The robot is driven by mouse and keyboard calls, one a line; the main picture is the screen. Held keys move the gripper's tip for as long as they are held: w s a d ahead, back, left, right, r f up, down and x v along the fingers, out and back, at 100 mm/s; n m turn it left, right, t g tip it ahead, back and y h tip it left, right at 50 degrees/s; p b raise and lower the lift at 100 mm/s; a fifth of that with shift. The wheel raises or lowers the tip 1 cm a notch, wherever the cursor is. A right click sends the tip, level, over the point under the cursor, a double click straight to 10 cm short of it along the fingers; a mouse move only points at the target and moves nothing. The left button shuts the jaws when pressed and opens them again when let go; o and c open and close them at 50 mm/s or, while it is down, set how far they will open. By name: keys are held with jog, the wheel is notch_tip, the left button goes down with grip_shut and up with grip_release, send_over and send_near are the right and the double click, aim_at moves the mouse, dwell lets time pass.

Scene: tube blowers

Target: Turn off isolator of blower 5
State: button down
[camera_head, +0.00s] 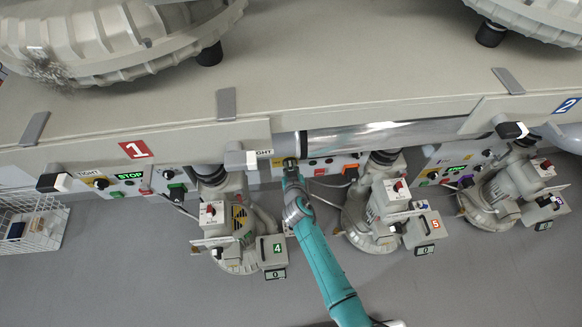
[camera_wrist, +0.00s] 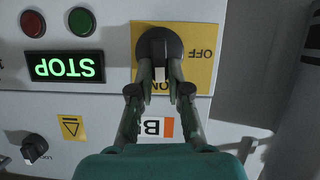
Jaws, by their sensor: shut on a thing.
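In the wrist view a black isolator knob (camera_wrist: 157,42) sits on a yellow plate (camera_wrist: 203,72) marked OFF and ON, seen upside down. The knob's white pointer faces ON. My gripper (camera_wrist: 160,88) is shut on the knob's handle, one finger on each side. A white label with a B and an orange patch (camera_wrist: 165,127) lies below the plate, partly hidden by my fingers. In the head view my gripper (camera_head: 290,163) is at the left end of a panel under the beam, and it hides the knob. A blower with an orange-red number tag (camera_head: 435,223) stands to the right.
A lit STOP display (camera_wrist: 66,67), red (camera_wrist: 32,22) and green (camera_wrist: 82,22) buttons and another black knob (camera_wrist: 34,147) are left of the plate. Blower 4 (camera_head: 238,240) stands left of my arm. A wire basket (camera_head: 35,220) is far left. The floor in front is clear.

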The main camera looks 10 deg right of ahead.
jog(key=shift+w+a+f+n+t+h, duration=0.1)
jog(key=shift+a+f+n+t+h, duration=0.35)
jog(key=shift+n+h, duration=1.2)
jog(key=shift+w+a+f+n+t+h, duration=0.1)
jog(key=shift+a+f+n+t+h, duration=0.35)
jog(key=shift+n, duration=2.25)
jog(key=shift+a+f+n+t+h, duration=0.2)
jog(key=shift+n+t+h, duration=0.4)
jog(key=shift+n+h, duration=1.1)
jog(key=shift+n+y, duration=0.4)
jog(key=shift+n, duration=0.15)
jog(key=c, duration=1.1)
grip_release()
jog(key=shift+s+f, duration=0.1)
